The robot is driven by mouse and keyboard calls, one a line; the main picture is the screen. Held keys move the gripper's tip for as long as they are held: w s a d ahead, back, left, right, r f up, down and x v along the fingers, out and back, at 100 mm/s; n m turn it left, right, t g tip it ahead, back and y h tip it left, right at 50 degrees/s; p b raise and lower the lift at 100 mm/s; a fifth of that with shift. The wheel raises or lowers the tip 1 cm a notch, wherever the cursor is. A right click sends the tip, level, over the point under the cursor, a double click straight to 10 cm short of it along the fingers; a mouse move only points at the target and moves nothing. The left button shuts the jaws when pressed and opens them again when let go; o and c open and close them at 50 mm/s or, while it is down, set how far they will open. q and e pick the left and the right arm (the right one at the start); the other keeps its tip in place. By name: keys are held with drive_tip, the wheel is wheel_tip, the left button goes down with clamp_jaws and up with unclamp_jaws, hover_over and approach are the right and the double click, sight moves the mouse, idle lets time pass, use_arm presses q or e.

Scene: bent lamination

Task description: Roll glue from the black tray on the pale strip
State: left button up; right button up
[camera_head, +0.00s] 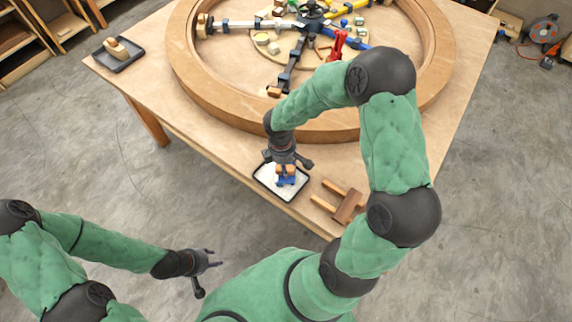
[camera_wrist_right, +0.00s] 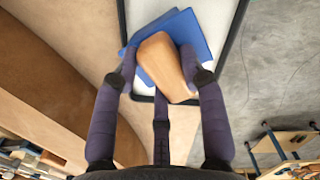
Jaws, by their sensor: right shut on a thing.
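The black tray (camera_head: 262,184) with a white filling lies near the table's front edge. My right gripper (camera_head: 285,168) is over it, pointing down. It is shut on the wooden handle (camera_wrist_right: 165,66) of a tool with a flat-looking blue part (camera_wrist_right: 190,30). The blue part is over the white filling; whether it touches is unclear. The black tray also shows in the right wrist view (camera_wrist_right: 236,30). My left gripper (camera_head: 205,270) is open and empty, low on the left, away from the table. I cannot single out the pale strip with certainty.
A large wooden ring (camera_head: 205,92) fills the table's middle, with clamps and spokes inside. A brown wooden piece with two prongs (camera_head: 349,206) lies right of the tray. A second dark tray (camera_head: 128,62) with a wooden object stands at the far left corner.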

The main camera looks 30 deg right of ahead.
idle(0.3)
drive_tip(key=shift+r+p, duration=2.55)
drive_tip(key=shift+r, duration=0.6)
drive_tip(key=shift+f, duration=0.1)
